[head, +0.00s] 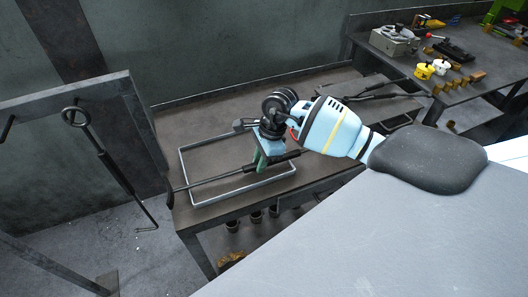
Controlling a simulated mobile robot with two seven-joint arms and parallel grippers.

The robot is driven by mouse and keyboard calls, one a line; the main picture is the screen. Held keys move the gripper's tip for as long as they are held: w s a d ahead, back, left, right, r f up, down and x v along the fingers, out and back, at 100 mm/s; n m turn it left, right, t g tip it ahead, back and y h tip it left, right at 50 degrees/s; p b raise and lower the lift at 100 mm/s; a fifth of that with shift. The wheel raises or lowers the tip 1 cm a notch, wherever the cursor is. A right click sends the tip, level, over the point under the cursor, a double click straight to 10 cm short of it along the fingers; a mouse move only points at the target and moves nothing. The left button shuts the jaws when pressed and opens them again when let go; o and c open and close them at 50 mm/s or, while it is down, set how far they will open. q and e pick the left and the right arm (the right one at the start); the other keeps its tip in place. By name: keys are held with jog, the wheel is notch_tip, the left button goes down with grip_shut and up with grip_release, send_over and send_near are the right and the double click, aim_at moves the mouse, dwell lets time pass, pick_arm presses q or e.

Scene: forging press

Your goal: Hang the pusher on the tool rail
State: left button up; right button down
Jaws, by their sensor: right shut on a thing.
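The pusher (215,180) is a thin dark rod with a thicker black grip at its right end and a small dark head at its left end. My right gripper (262,160) reaches in from the right and is shut around the pusher near the grip. The rod lies across the grey rectangular tray outline on the bench; I cannot tell whether it touches it. The tool rail (65,95) is a dark metal frame at the left, with hooks. A ring-ended hooked tool (100,152) hangs from it. My left gripper is not in view.
The rectangular tray (187,168) sits on the dark bench (200,222). Long-handled tongs (378,90) lie farther right on the bench. A second table at the upper right holds a grey device (392,40) and several small parts. Open floor separates rail and bench.

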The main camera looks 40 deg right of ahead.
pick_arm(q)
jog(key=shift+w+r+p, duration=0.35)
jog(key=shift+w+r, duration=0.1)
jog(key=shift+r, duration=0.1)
pick_arm(e)
jog(key=shift+r, duration=1.05)
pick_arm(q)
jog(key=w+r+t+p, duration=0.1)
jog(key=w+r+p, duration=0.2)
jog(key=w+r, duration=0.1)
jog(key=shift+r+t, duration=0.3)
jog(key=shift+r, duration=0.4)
pick_arm(e)
notch_tip(320, 180, up, 9)
dwell(0.5)
jog(key=c, duration=1.9)
grip_release()
grip_shut()
